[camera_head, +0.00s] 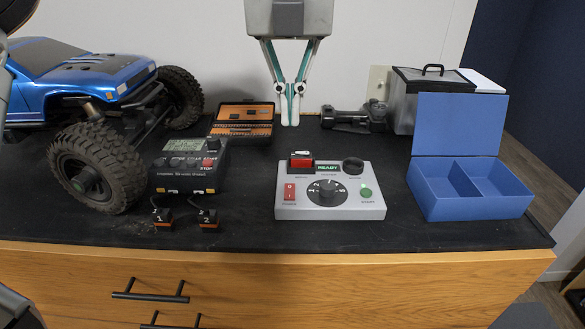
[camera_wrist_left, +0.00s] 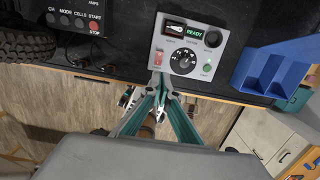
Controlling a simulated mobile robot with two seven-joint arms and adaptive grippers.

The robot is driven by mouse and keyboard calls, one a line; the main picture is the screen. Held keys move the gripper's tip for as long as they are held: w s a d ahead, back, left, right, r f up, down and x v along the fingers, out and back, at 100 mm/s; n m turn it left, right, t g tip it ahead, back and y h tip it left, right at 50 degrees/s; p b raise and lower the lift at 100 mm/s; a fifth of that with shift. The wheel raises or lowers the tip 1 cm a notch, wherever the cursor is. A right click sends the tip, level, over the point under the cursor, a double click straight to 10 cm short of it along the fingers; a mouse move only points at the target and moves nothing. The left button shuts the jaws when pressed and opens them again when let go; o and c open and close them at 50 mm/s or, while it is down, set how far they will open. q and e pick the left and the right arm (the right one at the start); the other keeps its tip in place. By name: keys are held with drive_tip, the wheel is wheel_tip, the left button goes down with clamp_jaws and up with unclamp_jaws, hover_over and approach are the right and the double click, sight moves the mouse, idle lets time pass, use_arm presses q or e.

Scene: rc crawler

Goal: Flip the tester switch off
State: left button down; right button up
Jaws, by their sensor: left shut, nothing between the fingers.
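The tester (camera_head: 330,207) is a light grey box on the black bench mat, with a green READY display, a black dial and a green button. My left gripper (camera_head: 290,122) is shut and empty, pointing down above and behind the tester in the head view. In the left wrist view the fingers (camera_wrist_left: 160,83) appear close to the red switch (camera_wrist_left: 158,58) end of the tester (camera_wrist_left: 212,67). My right gripper is not in view.
A charger (camera_head: 187,178) and two small numbered packs (camera_head: 162,217) lie left of the tester. A blue crawler (camera_head: 85,75) stands far left. An orange case (camera_head: 246,118) is behind, and an open blue box (camera_head: 470,205) is right. The mat in front is clear.

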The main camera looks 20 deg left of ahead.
sight(291, 187)
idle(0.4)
use_arm(q)
drive_tip(key=f, duration=0.4)
drive_tip(key=w+f, duration=0.1)
drive_tip(key=f, duration=0.9)
drive_tip(key=shift+w+a, duration=0.25)
drive_tip(key=shift+w, duration=0.05)
drive_tip(key=shift+p, duration=0.3)
